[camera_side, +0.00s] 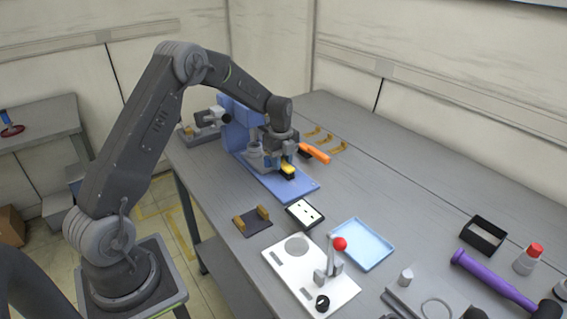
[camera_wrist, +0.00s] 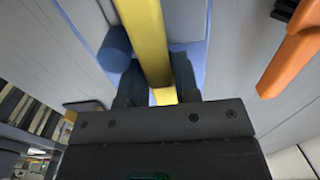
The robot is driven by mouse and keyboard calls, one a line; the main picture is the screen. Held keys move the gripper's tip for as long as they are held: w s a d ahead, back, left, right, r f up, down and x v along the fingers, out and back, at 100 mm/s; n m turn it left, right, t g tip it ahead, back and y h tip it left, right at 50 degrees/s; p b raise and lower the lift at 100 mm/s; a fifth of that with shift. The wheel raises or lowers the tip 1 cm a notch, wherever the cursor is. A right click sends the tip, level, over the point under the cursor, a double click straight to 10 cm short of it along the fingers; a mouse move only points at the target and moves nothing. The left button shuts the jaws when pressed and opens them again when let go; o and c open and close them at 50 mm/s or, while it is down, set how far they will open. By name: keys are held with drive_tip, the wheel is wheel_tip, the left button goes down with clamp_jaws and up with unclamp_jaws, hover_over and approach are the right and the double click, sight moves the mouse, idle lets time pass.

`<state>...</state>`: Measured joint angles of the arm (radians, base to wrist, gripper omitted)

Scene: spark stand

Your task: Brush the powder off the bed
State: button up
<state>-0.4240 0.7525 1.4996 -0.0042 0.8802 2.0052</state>
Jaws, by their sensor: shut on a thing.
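My gripper (camera_side: 277,160) is shut on a yellow-handled brush (camera_side: 288,168) with a dark lower part. It holds the brush low over the blue base plate of the stand, here taken as the bed (camera_side: 305,187). I cannot tell whether the brush touches the plate. In the wrist view, the yellow handle (camera_wrist: 148,40) runs between my gripper's fingers (camera_wrist: 158,88), and part of the blue bed (camera_wrist: 190,52) shows behind it. The brush's far end is out of that view. I cannot make out any powder on the bed.
The blue stand's column (camera_side: 235,125) rises just behind my gripper. An orange-handled tool (camera_side: 314,153) lies close on the right, near several tan hooks (camera_side: 325,138).

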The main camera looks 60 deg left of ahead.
sight(288, 168)
drive_tip(key=shift+s+a+f, duration=0.1)
drive_tip(key=shift+s+a, duration=0.05)
drive_tip(key=shift+a, duration=0.35)
drive_tip(key=shift+s+a+f, duration=0.1)
drive_tip(key=shift+a, duration=0.4)
drive_tip(key=shift+a+r, duration=0.1)
drive_tip(key=shift+a, duration=0.05)
drive_tip(key=shift+d+r, duration=0.15)
drive_tip(key=shift+d, duration=1.45)
drive_tip(key=shift+d+r, duration=0.1)
drive_tip(key=shift+d, duration=1.5)
drive_tip(key=shift+w+d+f, duration=0.1)
drive_tip(key=shift+d, duration=1.5)
wheel_tip(288, 168, up, 6)
drive_tip(key=shift+r, duration=1.5)
